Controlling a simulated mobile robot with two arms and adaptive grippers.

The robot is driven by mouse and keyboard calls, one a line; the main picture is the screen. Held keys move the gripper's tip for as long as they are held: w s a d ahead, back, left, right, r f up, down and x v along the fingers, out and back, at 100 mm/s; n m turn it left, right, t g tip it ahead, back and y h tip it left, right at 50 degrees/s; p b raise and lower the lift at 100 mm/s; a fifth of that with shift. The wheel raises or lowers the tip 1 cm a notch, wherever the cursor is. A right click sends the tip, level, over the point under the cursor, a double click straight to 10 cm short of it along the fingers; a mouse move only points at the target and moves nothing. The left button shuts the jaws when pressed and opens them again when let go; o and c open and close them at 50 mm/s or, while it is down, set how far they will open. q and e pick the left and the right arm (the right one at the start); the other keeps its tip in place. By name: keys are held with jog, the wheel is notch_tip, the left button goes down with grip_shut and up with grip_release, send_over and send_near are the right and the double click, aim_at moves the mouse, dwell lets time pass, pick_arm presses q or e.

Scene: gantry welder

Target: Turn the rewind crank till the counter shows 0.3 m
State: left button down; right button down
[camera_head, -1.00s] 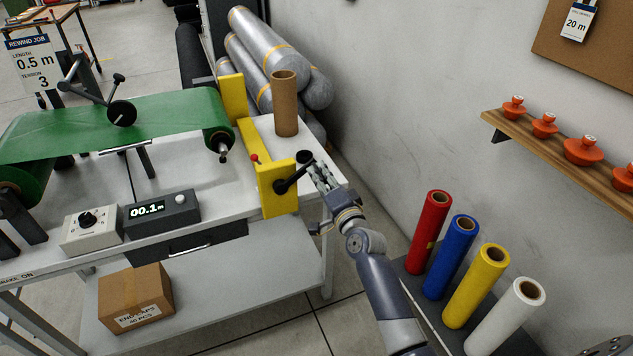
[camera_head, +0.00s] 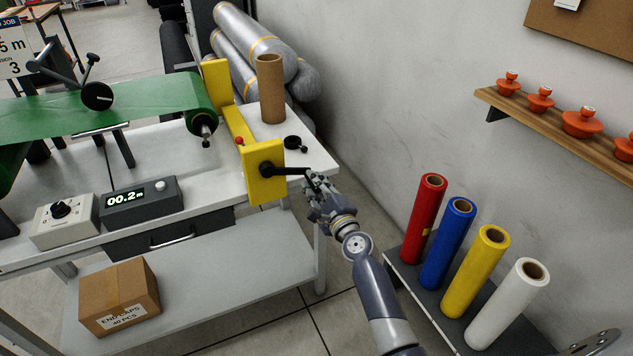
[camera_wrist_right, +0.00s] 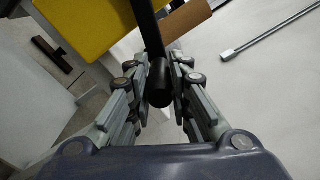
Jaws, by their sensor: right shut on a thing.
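The black rewind crank (camera_head: 290,171) sticks out from the yellow bracket (camera_head: 263,178) at the right end of the bench, its arm pointing right. My right gripper (camera_head: 321,190) is shut on the crank's handle; in the right wrist view the black knob (camera_wrist_right: 160,82) sits between the fingers of the gripper (camera_wrist_right: 165,95). The counter (camera_head: 141,204) on the bench reads 00.2 m. My left gripper is not in view.
A brown cardboard core (camera_head: 270,90) stands on the bench behind the bracket. A control box with a dial (camera_head: 63,221) sits left of the counter. Coloured film rolls (camera_head: 448,243) stand on a low dark stand at right. A shelf with orange knobs (camera_head: 540,100) is on the wall.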

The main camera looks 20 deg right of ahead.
jog(key=shift+s+a+f+m+b, duration=0.1)
jog(key=shift+a+f+m+b, duration=0.2)
jog(key=shift+f+m, duration=0.3)
jog(key=shift+a+f+m+b, duration=0.15)
jog(key=shift+a+f+m, duration=0.2)
jog(key=shift+f, duration=0.4)
jog(key=c, duration=1.4)
grip_release()
jog(key=shift+c, duration=0.2)
jog(key=shift+r, duration=0.35)
jog(key=shift+d, duration=0.1)
jog(key=s, duration=1.2)
jog(key=shift+d, duration=0.15)
jog(key=shift+w, duration=0.1)
